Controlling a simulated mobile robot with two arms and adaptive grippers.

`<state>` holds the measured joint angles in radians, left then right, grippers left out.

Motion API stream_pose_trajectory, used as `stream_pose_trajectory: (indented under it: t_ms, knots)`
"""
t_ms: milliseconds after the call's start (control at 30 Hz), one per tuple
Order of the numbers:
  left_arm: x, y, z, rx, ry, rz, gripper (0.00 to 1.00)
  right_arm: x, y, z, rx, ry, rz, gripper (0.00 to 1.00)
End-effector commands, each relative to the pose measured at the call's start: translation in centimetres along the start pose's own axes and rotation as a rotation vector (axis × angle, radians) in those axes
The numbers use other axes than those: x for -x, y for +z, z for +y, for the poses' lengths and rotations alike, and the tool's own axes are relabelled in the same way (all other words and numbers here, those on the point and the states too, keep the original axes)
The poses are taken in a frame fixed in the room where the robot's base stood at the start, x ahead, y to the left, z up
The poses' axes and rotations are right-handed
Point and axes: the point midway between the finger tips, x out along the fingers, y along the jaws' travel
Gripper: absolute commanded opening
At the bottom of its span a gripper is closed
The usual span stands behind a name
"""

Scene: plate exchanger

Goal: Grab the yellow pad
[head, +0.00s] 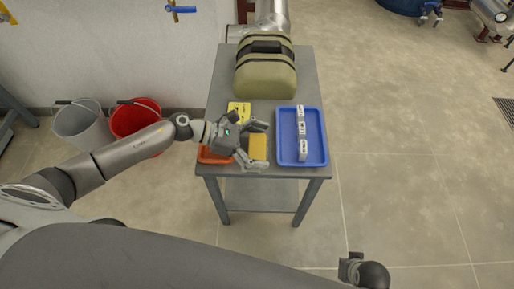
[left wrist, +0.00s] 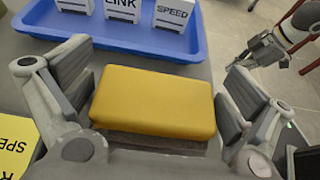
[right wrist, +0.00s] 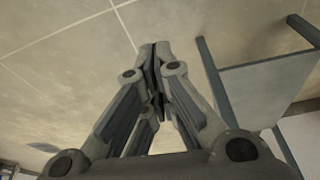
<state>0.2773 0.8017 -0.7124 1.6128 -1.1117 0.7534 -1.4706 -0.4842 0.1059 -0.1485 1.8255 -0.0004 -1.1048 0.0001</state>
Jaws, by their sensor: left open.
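The yellow pad (head: 258,147) is a thick block near the front of the grey table, beside the blue tray. My left gripper (head: 263,146) is open around it, one finger on each side. In the left wrist view the pad (left wrist: 155,102) lies between the two spread fingers, with gaps seen on both sides, so it is not gripped. A darker layer shows under its near edge. My right gripper (right wrist: 157,55) has its fingertips together with nothing seen between them. It hangs low, away from the table, and also shows in the left wrist view (left wrist: 262,52).
The blue tray (head: 314,161) holds several white labelled blocks. An orange tray (head: 208,156) is partly hidden behind my left arm. A yellow card (head: 239,112) and an olive bag (head: 265,75) are farther back. Grey and red buckets (head: 135,119) stand on the floor at left.

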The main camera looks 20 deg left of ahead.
Motion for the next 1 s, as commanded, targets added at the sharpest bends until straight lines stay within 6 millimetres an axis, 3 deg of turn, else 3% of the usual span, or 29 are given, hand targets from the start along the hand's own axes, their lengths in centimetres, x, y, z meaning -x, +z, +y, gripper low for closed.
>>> stream_pose_trajectory:
  t_ms: [133, 400, 767, 867, 1000]
  knots:
    - [0.0, 0.0, 0.0, 0.0, 0.0, 0.0, 1.0, 0.0, 0.0, 0.0, 0.0, 0.0, 0.001, 0.0]
    - [0.1, 0.0, 0.0, -0.001, 0.0, 0.0, 0.65, 0.0, -0.1, 0.0, 0.0, -0.001, 0.003, 0.0]
    - [0.3, 0.5, 0.0, -0.003, 0.0, 0.0, 0.64, 0.2, -0.4, 0.0, 0.0, 0.0, 0.01, 0.0]
    - [0.7, 1.3, 0.1, -0.005, 0.001, 0.001, 0.64, 0.2, -0.6, 0.0, 0.0, 0.0, 0.019, 0.0]
    - [1.3, 3.8, 0.4, -0.009, 0.001, -0.002, 0.64, -1.6, 0.5, 0.1, 0.001, 0.0, -0.002, 0.0]
